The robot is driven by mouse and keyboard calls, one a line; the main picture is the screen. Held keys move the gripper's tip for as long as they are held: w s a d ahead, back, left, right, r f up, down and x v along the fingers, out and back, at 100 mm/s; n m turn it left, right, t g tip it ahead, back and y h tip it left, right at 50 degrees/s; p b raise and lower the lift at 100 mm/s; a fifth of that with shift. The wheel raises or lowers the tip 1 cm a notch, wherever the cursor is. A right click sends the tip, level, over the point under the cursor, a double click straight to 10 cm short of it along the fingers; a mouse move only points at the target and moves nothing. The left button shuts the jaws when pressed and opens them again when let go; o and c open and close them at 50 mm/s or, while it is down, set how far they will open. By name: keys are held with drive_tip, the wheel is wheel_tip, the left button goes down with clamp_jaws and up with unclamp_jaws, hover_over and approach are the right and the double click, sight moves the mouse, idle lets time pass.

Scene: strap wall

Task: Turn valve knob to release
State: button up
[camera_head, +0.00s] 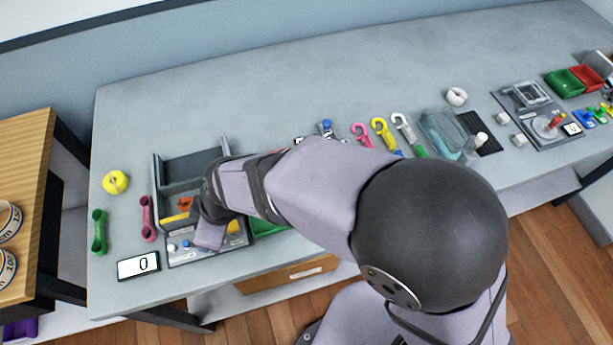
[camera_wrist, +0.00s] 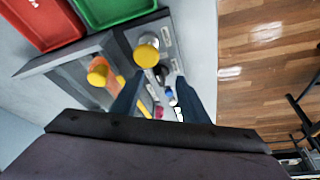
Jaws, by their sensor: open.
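A grey control panel (camera_head: 188,257) with small knobs stands at the left front of the bench. In the wrist view a round yellow knob (camera_wrist: 146,54) on a stalk stands out from the panel, with a second yellow knob (camera_wrist: 99,75) on an orange part to its left. I cannot tell for sure which is the valve knob. My gripper (camera_wrist: 160,88) is open over the panel, its dark fingers on either side of small blue and pink parts. The yellow knob shows just beyond the fingertips; contact cannot be told. My arm hides part of the panel in the head view.
A counter reading 0 (camera_head: 138,265) lies left of the panel. A pink wrench-like part (camera_head: 148,218), a green one (camera_head: 99,231) and a yellow ring (camera_head: 115,182) lie further left. Red (camera_wrist: 38,22) and green trays (camera_wrist: 112,8) adjoin the panel.

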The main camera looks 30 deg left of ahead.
drive_tip(key=shift+w+n+g, duration=0.15)
drive_tip(key=shift+n+g, duration=0.25)
drive_tip(key=shift+n, duration=0.8)
drive_tip(key=n+g+h+p, duration=0.1)
drive_tip(key=n, duration=0.1)
drive_tip(key=shift+a+r+n+p, duration=0.1)
drive_tip(key=shift+r+n+p, duration=0.05)
drive_tip(key=shift+n+p, duration=0.25)
drive_tip(key=b+v, duration=0.1)
drive_tip(key=v, duration=0.2)
drive_tip(key=w+b+v, duration=0.1)
drive_tip(key=v, duration=0.3)
drive_tip(key=shift+w+d, duration=0.1)
drive_tip(key=shift+d, duration=0.2)
drive_tip(key=shift+w+d+f+m+t+b, duration=0.25)
drive_tip(key=shift+w+d+f+m+t, duration=0.3)
drive_tip(key=shift+w+d+m, duration=2.15)
drive_tip(key=shift+w+d+f+m+t+b, duration=0.3)
drive_tip(key=shift+w+d+m+t, duration=0.4)
drive_tip(key=shift+w+d+m, duration=2)
drive_tip(key=shift+w+d+f+m+t+b, duration=0.2)
drive_tip(key=shift+w+d+f+m+t, duration=0.75)
drive_tip(key=shift+w+d, duration=3.1)
drive_tip(key=shift+w+r+m+g, duration=0.15)
drive_tip(key=shift+r+m+g, duration=0.15)
drive_tip(key=shift+r+m, duration=0.15)
